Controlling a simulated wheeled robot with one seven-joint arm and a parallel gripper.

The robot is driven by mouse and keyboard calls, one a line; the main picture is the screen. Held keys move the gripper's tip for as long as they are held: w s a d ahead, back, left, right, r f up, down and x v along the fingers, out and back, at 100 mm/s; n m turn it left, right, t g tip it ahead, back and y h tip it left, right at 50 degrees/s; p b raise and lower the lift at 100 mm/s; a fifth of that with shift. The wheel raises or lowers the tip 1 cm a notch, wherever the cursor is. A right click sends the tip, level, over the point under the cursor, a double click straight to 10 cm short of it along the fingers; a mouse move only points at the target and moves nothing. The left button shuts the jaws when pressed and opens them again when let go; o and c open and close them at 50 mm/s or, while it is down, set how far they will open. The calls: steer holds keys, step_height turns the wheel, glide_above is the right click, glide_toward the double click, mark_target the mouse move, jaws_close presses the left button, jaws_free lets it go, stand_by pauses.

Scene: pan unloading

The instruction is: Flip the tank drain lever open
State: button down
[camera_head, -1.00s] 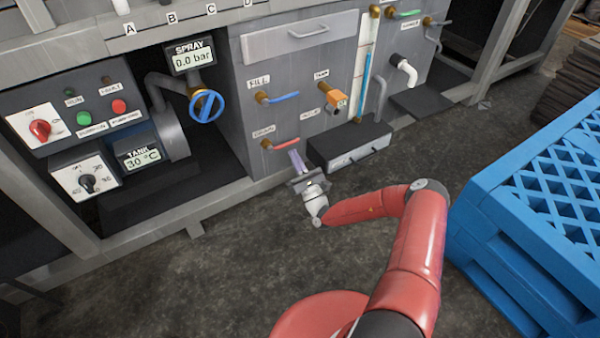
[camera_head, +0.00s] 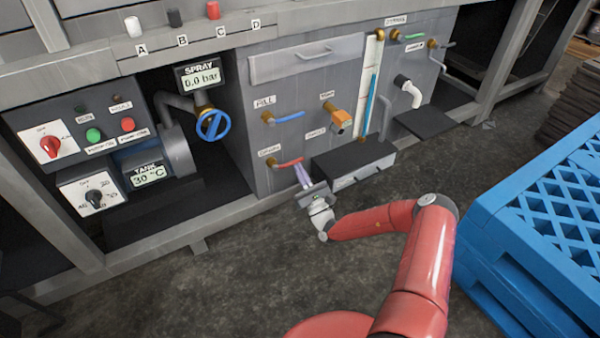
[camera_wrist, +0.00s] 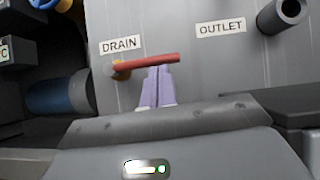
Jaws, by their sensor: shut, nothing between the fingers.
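The drain lever (camera_head: 288,162) is a red handle on a brass valve, under a DRAIN label on the grey tank front. It lies nearly level, pointing right from its pivot. In the wrist view the red lever (camera_wrist: 150,61) runs right from the brass pivot, tilted slightly up. My gripper (camera_head: 301,172) is shut and empty, with its pale purple fingers just below the lever's free end. In the wrist view the fingertips (camera_wrist: 158,70) meet the lever's lower edge near its right half. I cannot tell whether they touch it.
A blue-handled fill lever (camera_head: 288,115) sits above the drain lever. An orange valve (camera_head: 341,119) is to the right. A black box (camera_head: 352,160) stands close right of my gripper. Blue pallets (camera_head: 530,220) stand at the right. The floor in front is clear.

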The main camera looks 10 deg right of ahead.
steer(key=shift+r+n, duration=0.2)
steer(key=shift+n, duration=0.1)
steer(key=a+r+n+g+y+p, duration=0.2)
steer(key=r+n+g+y+p, duration=0.1)
steer(key=n, duration=0.8)
steer(key=s+a+r+n+g+y+p, duration=0.1)
steer(key=r+n+g+y+p, duration=0.1)
steer(key=r+n+g+p, duration=0.4)
steer(key=shift+a+r+n+g+y+p, duration=0.15)
steer(key=shift+a+n+g+y+p, duration=0.25)
steer(key=shift+n+g+p, duration=1.65)
steer(key=shift+s+r+n+t+b, duration=0.15)
steer(key=shift+n+t+b, duration=0.35)
steer(key=shift+b, duration=0.25)
steer(key=w+d+b+v, duration=0.1)
steer(key=w+v, duration=0.1)
steer(key=v, duration=1)
steer(key=shift+d+r+b, duration=0.15)
steer(key=shift+d+b, duration=0.2)
steer(key=shift+d, duration=0.35)
